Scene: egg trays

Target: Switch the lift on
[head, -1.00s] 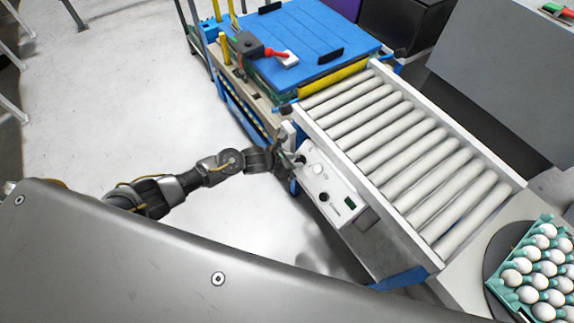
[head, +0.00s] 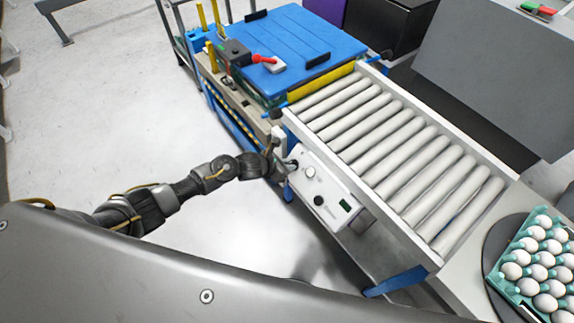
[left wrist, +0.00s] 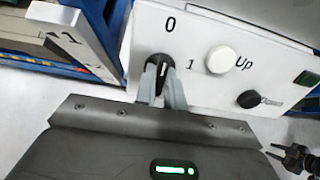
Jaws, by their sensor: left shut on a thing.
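The white control panel (head: 328,192) is fixed to the side of the roller conveyor. In the left wrist view the panel (left wrist: 222,25) bears a black rotary knob (left wrist: 163,66) marked 0 and 1, a white Up button (left wrist: 221,60) and a black Down button (left wrist: 249,99). My left gripper (left wrist: 162,84) is shut on the knob, one finger on each side. The knob's light line points up toward the 0. In the head view my left gripper (head: 282,166) is at the panel's far end and partly hides it. My right gripper is not clearly seen.
A teal egg tray (head: 512,291) sits at the lower right. A dark jointed shape (left wrist: 297,158) shows at the wrist view's edge.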

